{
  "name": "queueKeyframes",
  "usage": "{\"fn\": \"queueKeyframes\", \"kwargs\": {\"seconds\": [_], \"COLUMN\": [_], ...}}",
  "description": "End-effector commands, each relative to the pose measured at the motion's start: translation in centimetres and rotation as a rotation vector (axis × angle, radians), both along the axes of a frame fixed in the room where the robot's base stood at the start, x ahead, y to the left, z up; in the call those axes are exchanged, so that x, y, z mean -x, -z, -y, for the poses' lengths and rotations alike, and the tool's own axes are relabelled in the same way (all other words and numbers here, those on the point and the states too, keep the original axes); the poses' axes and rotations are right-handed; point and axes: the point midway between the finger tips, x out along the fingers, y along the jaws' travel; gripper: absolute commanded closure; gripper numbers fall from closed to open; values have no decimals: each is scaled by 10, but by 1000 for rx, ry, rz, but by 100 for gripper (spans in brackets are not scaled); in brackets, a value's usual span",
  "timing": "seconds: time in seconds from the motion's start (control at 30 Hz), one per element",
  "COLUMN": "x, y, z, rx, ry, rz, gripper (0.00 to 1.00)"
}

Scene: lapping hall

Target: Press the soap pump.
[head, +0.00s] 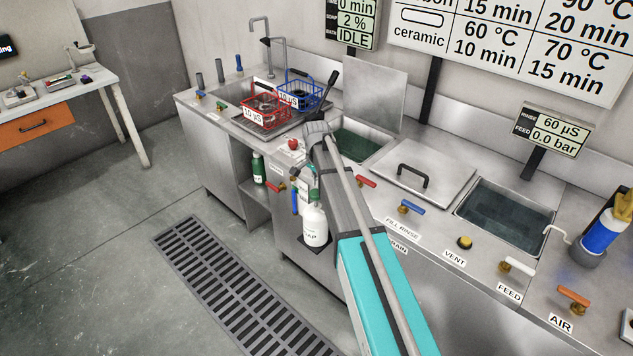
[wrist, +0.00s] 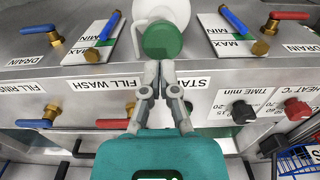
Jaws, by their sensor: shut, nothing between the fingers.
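In the head view my gripper (head: 313,196) is small, just above the bottle, and partly covered by my arm.
The counter front carries red and blue valve handles (wrist: 235,20) and black and red knobs (wrist: 243,112) close to the bottle. A red basket (head: 264,112) and a blue basket (head: 300,93) stand by the sink. Floor in front, with a grate (head: 235,285), is clear.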

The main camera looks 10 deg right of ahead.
Motion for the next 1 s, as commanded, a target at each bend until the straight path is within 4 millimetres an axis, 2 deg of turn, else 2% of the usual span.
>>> {"fn": "queueKeyframes", "kwargs": {"seconds": [0.03,0.6,1.0], "x": [0,0,0], "y": [-9,-57,-81], "z": [0,0,0], "rx": [0,0,0], "ry": [0,0,0], "rz": [0,0,0], "gripper": [100,100,100]}}
